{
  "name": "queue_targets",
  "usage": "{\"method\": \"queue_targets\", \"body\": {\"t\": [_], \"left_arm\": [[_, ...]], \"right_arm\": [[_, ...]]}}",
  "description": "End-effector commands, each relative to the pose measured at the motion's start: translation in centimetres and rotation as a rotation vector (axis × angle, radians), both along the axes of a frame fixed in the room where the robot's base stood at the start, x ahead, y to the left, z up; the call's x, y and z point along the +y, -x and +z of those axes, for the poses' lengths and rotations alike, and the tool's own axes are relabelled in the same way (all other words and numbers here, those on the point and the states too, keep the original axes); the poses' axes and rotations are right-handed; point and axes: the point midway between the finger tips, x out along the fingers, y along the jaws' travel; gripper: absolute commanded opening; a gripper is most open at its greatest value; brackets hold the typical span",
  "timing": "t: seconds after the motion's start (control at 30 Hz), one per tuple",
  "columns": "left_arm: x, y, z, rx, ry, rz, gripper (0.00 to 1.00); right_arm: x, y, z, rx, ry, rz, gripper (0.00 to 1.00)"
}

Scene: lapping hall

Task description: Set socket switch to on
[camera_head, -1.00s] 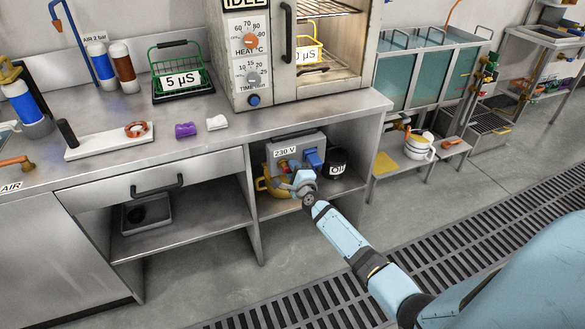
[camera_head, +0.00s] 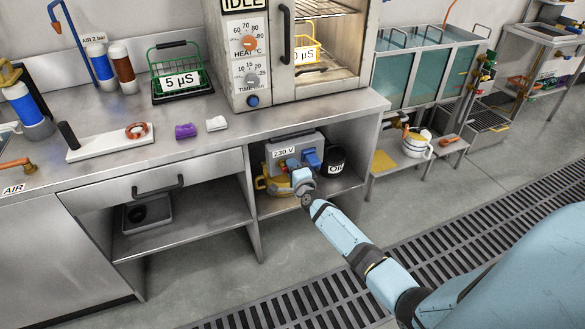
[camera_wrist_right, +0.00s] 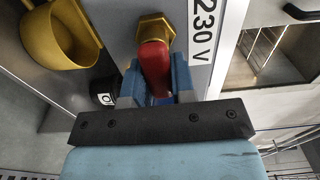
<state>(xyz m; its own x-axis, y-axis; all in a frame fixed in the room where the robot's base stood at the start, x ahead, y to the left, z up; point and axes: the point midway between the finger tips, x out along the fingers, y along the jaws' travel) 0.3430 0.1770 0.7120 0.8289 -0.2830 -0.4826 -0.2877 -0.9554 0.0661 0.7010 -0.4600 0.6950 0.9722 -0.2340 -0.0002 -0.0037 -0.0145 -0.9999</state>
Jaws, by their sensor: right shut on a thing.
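The socket box (camera_head: 301,140), a grey box labelled 230 V, stands on the shelf under the bench. A blue plug or socket part (camera_head: 313,158) is on its front. In the right wrist view, a red lever (camera_wrist_right: 155,66) with a brass hex nut (camera_wrist_right: 154,27) comes out of the grey face beside the 230 V label (camera_wrist_right: 203,32). My right gripper (camera_wrist_right: 157,88) is shut on the red lever, with a blue finger on each side. A small black piece marked 0 or O (camera_wrist_right: 104,98) is next to it. My left gripper is out of view.
A yellow funnel-like vessel (camera_wrist_right: 57,38) is close beside the box. A black oil can (camera_head: 334,160) stands right of it. The shelf's side panels and the bench top (camera_head: 240,133) bound the bay. The floor in front is clear.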

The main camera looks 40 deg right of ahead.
Motion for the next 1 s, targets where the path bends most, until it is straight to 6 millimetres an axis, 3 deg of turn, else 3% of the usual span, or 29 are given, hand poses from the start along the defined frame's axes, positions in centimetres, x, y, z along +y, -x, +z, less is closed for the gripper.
{"method": "queue_targets", "body": {"t": [0.07, 0.1, 0.2, 0.57, 0.77, 1.0], "left_arm": [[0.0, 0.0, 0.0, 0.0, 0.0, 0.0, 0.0], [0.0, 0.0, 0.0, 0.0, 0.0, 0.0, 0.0], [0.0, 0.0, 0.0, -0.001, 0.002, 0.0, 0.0], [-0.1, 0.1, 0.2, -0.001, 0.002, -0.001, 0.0], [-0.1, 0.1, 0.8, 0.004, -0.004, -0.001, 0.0], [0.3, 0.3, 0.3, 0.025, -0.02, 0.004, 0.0]], "right_arm": [[0.0, 0.1, -0.1, 0.003, 0.003, 0.001, 0.0], [0.0, 0.1, -0.1, 0.003, 0.003, 0.001, 0.26], [0.0, 0.0, -0.1, 0.002, 0.003, 0.001, 0.49], [0.1, 0.5, 0.0, 0.0, 0.001, 0.001, 0.49], [0.9, 3.7, 0.1, 0.003, -0.001, 0.001, 0.49], [2.2, 9.2, 0.0, 0.003, 0.0, 0.001, 0.49]]}}
